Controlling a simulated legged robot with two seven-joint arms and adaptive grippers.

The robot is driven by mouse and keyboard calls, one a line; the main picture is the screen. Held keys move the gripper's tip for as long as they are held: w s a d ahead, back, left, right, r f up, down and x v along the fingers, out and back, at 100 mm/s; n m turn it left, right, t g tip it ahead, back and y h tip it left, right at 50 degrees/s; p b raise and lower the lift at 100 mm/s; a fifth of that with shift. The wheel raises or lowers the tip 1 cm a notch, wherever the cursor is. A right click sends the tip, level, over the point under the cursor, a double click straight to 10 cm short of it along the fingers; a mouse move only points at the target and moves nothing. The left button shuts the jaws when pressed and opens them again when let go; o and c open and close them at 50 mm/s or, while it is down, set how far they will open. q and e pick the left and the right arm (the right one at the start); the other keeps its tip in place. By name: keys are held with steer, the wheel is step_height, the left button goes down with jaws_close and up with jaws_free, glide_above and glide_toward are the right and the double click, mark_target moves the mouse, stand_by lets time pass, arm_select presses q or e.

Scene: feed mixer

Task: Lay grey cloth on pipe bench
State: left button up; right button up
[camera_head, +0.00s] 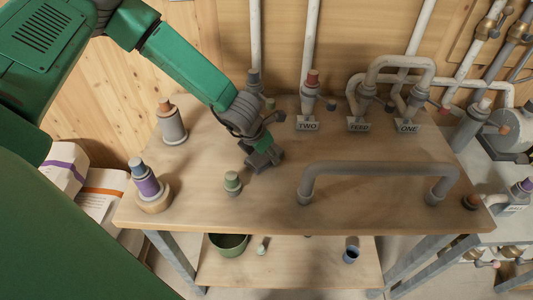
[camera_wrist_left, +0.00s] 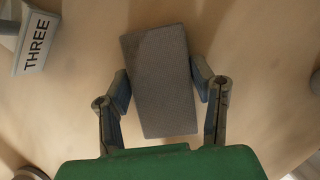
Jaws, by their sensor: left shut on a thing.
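The grey cloth (camera_wrist_left: 162,82) shows in the left wrist view as a flat dark-grey rectangle. My left gripper (camera_wrist_left: 160,88) is shut on it, with one finger against each long side. In the head view the left gripper (camera_head: 264,157) is low over the middle of the pipe bench (camera_head: 225,215), pointing down. The cloth there is hard to tell from the grey fingers. I cannot tell whether it touches the wooden top. My right gripper is in neither view.
A grey pipe loop (camera_head: 380,168) stands at the right. Bare wood lies in front of the gripper.

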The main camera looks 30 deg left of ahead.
mark_target(261, 157)
arm_select(q)
steer(key=shift+s+a+f, duration=0.1)
steer(key=shift+s+a, duration=0.05)
steer(key=o, duration=1.1)
steer(key=shift+d, duration=0.7)
steer(key=v, duration=0.4)
steer(key=a+v, duration=0.1)
steer(key=v, duration=0.5)
steer(key=d+p+v, duration=0.1)
steer(key=v, duration=0.1)
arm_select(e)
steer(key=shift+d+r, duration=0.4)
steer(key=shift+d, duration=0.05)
arm_select(q)
steer(key=shift+a, duration=0.4)
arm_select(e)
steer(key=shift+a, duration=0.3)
